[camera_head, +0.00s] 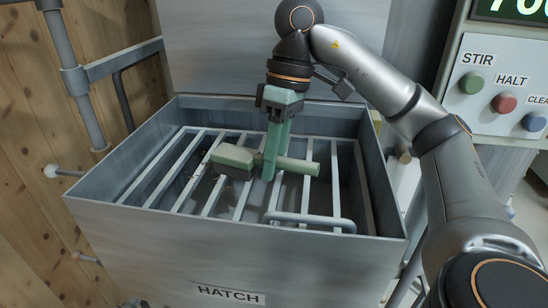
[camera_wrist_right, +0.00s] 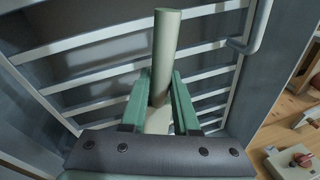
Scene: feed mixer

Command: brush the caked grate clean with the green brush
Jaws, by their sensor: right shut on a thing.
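The green brush (camera_head: 234,157) lies level over the grate, its block head to the left and its round handle (camera_head: 299,165) to the right. My right gripper (camera_head: 270,174) points down and is shut on the handle; the handle also shows between the green fingers in the right wrist view (camera_wrist_right: 166,40). The grate (camera_head: 206,174) is a set of pale bars inside the open hatch box (camera_head: 130,226). The brush head seems to be at the bars, but I cannot tell if it touches. Caked matter is not clearly distinguishable from the dark gaps. My left gripper is out of view.
The hatch's raised lid (camera_head: 225,50) stands behind the box. A looped handle (camera_head: 310,219) sits at the grate's front right. A control panel (camera_head: 508,85) with green, red and blue buttons is at right. A pipe frame (camera_head: 75,80) and wooden wall bound the left.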

